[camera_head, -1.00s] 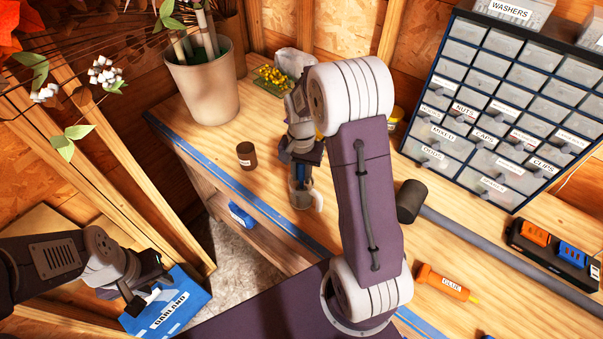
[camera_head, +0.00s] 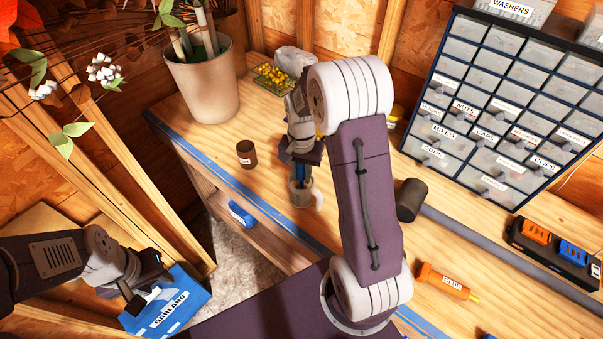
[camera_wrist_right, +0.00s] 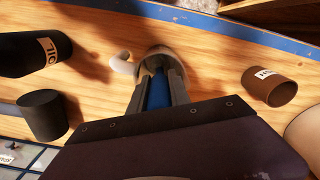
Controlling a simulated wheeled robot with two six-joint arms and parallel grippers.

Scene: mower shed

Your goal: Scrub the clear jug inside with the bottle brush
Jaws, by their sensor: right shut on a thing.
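The clear jug (camera_head: 301,198) stands on the wooden workbench, with a pale handle on its right side. In the right wrist view the jug (camera_wrist_right: 160,51) shows its rim beyond my fingers, with the handle to the left. My right gripper (camera_head: 299,168) is over the jug's mouth, shut on the blue handle of the bottle brush (camera_wrist_right: 157,92). The brush points down into the jug; its bristles are hidden, so I cannot tell whether they touch the wall. My left gripper (camera_head: 140,297) is low at the left, above a blue box; its jaw opening is unclear.
A small brown labelled pot (camera_head: 246,154) stands left of the jug. A large beige planter (camera_head: 203,85) is behind it. A dark mallet head (camera_head: 411,200), a glue bottle (camera_head: 446,283) and a drawer cabinet (camera_head: 500,95) are to the right. The blue box (camera_head: 175,307) is below my left gripper.

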